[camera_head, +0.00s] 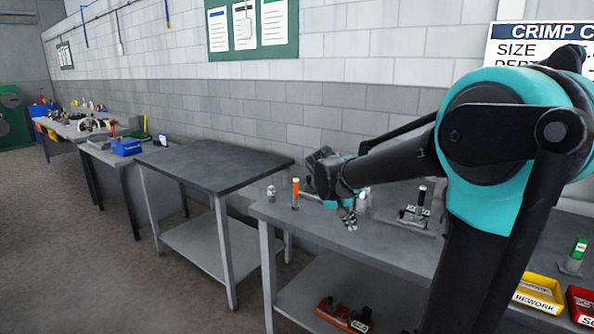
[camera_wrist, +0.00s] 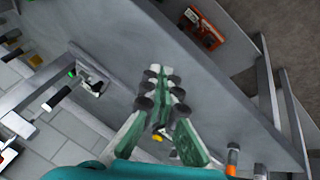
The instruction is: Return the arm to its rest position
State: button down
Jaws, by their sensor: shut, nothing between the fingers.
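My gripper (camera_head: 350,220) hangs at the end of my teal and black arm, over the left part of the grey workbench (camera_head: 275,212) in the head view. In the wrist view my gripper (camera_wrist: 162,78) points over the bench top. Its two green and white fingers meet at the tips, shut with nothing between them. The arm is bent and reaches out to the left from its shoulder. The head view does not show clearly how high the gripper is above the bench.
A yellow REWORK bin (camera_head: 540,293) and a red bin (camera_head: 582,302) lie at the right. A bare dark table (camera_head: 210,165) stands left.

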jog(key=s+d+f+n+y, duration=0.2)
jog(key=s+f+y, duration=0.3)
jog(key=s+f, duration=1.1)
jog(key=s, duration=0.4)
jog(key=shift+s+d+t, duration=0.2)
jog(key=shift+d+t, duration=0.1)
jog(key=shift+t, duration=0.1)
jog(key=shift+w, duration=0.1)
dwell(0.4)
